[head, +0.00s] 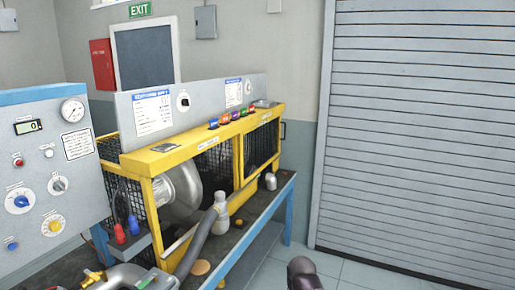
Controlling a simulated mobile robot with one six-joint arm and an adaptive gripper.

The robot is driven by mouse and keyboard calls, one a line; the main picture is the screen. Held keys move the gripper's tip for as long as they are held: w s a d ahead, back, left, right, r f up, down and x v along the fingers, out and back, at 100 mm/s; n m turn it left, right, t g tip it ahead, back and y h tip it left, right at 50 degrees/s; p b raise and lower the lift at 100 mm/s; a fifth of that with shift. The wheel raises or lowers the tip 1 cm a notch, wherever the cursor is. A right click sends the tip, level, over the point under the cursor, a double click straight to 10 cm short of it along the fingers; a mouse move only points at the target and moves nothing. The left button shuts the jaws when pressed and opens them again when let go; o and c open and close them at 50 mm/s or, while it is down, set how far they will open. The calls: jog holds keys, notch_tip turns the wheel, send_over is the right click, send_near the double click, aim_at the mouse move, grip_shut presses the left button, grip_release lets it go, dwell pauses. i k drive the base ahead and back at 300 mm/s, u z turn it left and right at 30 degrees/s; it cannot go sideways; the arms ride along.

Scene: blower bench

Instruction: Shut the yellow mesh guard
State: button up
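The yellow mesh guard (200,143) is a yellow frame with black mesh, standing on a blue bench. Its right front section (262,145) shows dark mesh inside a yellow border. At its left front section, the grey blower housing (180,192) shows clearly, with dark mesh to its right. I cannot tell from this view which panel is hinged or how far it stands open. My gripper's fingers are not in view. A dark rounded part at the bottom edge looks like part of my arm, apart from the guard.
A grey hose (198,243) and a pale bottle-shaped fitting (221,212) stand in front of the guard. A control panel (45,165) is at left. Metal pipework with a yellow valve (93,276) is at lower left. Floor is clear before the shutter (420,140).

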aim_at(242, 182)
jog(key=z, duration=0.2)
jog(key=i, duration=1.35)
jog(key=z, duration=0.6)
jog(key=i, duration=2.3)
jog(key=u, duration=0.4)
